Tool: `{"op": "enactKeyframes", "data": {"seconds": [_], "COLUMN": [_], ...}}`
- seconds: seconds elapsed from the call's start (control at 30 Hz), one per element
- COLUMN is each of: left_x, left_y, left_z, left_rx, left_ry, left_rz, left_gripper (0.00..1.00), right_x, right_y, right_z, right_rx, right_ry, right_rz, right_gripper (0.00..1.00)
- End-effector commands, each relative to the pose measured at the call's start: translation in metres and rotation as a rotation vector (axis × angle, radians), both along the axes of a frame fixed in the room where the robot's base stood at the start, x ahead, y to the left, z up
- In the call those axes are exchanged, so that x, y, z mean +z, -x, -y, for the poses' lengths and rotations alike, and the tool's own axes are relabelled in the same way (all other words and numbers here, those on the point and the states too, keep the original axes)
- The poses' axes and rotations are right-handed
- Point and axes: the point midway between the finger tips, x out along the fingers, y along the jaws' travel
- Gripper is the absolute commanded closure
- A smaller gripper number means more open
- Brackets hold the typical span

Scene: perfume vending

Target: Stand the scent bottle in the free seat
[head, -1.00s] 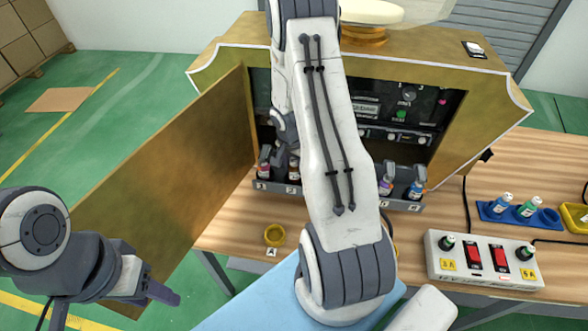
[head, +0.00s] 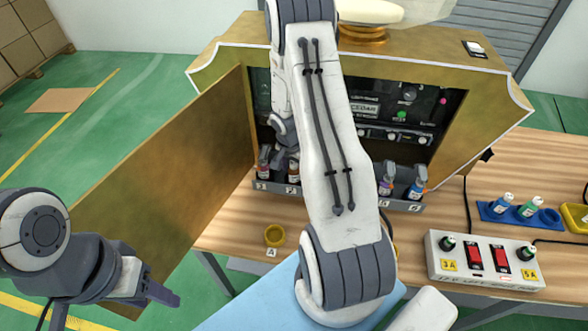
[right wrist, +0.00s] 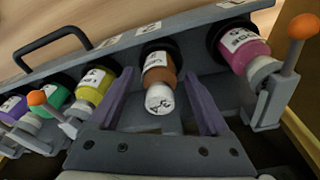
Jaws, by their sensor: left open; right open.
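The grey rack (head: 340,197) at the base of the open gold cabinet holds several scent bottles. A brown bottle (right wrist: 160,72) with a white cap stands in its seat in the right wrist view; it also shows in the head view (head: 293,170). My right gripper (right wrist: 160,105) is open, its fingers on either side of that bottle. In the head view my right arm hides most of this gripper and the middle of the rack. A pink bottle (right wrist: 242,45) and a yellow bottle (right wrist: 95,85) stand to either side. My left gripper (head: 165,294) is open and empty.
Orange-tipped levers (right wrist: 302,27) stand near the rack's bottles. The cabinet door (head: 165,175) is open to the left. A yellow ring (head: 275,235) marked A sits on the table. A blue tray (head: 515,216) holds two bottles and an empty seat (head: 549,216). A switch box (head: 485,262) stands in front.

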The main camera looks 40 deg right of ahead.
Motion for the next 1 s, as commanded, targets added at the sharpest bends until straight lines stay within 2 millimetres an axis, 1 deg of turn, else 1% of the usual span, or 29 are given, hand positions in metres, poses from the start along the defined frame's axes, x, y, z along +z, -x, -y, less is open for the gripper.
{"op": "enactKeyframes", "data": {"seconds": [0.03,0.07,0.17,0.4,0.5,0.6,0.73,0.9,0.97,1.0], "left_x": [0.006,0.004,0.005,0.002,0.000,-0.002,-0.002,-0.002,-0.002,-0.002], "left_y": [0.000,0.000,0.000,0.000,0.000,0.000,0.000,0.000,0.000,0.000], "left_z": [0.000,0.000,0.000,0.000,0.000,0.000,0.000,0.000,0.000,0.000], "left_rx": [0.000,0.000,0.000,0.000,0.000,0.000,0.000,0.000,0.000,0.000], "left_ry": [0.000,0.000,0.000,0.000,0.000,0.000,0.000,0.000,0.000,0.000], "left_rz": [0.000,0.000,0.000,0.000,0.000,0.000,0.000,0.000,0.000,0.000], "left_gripper": [0.50,0.50,0.50,0.50,0.50,0.50,0.50,0.50,0.50,0.50], "right_x": [0.006,0.008,0.026,0.078,0.095,0.109,0.118,0.121,0.124,0.129], "right_y": [0.000,-0.001,0.000,0.002,0.004,0.004,0.005,0.005,0.004,0.002], "right_z": [0.000,0.000,-0.003,-0.010,-0.013,-0.015,-0.017,-0.018,-0.024,-0.034], "right_rx": [0.000,-0.001,-0.001,-0.001,0.000,-0.001,0.000,0.003,0.027,0.062], "right_ry": [0.000,0.001,0.002,0.002,0.002,0.002,0.001,-0.001,-0.001,-0.001], "right_rz": [0.000,0.003,0.005,0.007,0.005,0.004,0.002,-0.001,0.000,0.000], "right_gripper": [0.20,0.20,0.20,0.20,0.20,0.20,0.20,0.20,0.20,0.20]}}
